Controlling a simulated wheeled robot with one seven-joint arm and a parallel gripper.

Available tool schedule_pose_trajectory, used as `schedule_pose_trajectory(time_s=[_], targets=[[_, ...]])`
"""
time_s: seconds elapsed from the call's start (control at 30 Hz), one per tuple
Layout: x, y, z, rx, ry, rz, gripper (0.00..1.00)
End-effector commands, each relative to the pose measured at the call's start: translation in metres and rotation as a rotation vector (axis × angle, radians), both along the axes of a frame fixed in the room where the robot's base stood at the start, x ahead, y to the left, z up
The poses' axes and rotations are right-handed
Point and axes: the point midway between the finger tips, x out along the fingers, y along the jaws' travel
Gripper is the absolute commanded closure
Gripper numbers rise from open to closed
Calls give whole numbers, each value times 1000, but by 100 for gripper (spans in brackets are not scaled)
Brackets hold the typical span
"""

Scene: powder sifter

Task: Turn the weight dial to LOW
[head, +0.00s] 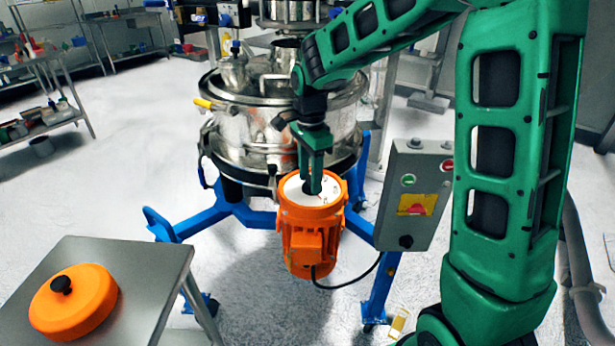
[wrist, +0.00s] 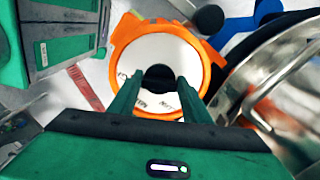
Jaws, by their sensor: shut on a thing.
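The weight dial is the black knob (wrist: 160,77) at the centre of a white round face (wrist: 185,58) with small lettering, part of it reading like "LOW" or "MAX" but too blurred to be sure. The face sits on top of the orange motor (head: 308,240) below the steel sifter, and shows in the head view too. My gripper (head: 314,188) reaches down onto the face from above. In the wrist view its two green fingers (wrist: 157,92) stand on either side of the knob, shut on it. The fingers partly hide the knob and the lettering.
The steel sifter (head: 262,130) stands on blue legs (head: 245,215) behind the motor. A grey control box (head: 412,195) is to the right. An orange cover with a black knob (head: 73,302) lies on a steel table (head: 140,270) at the lower left. The floor between is clear.

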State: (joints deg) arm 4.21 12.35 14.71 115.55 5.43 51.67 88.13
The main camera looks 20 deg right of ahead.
Motion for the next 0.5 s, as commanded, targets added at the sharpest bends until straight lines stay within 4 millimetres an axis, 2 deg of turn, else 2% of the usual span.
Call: schedule_pose_trajectory(time_s=[0.27, 0.5], targets=[[-1, 0, 0, 3, 0, 59, 79], [-2, 0, 1, 2, 0, 213, 79]])
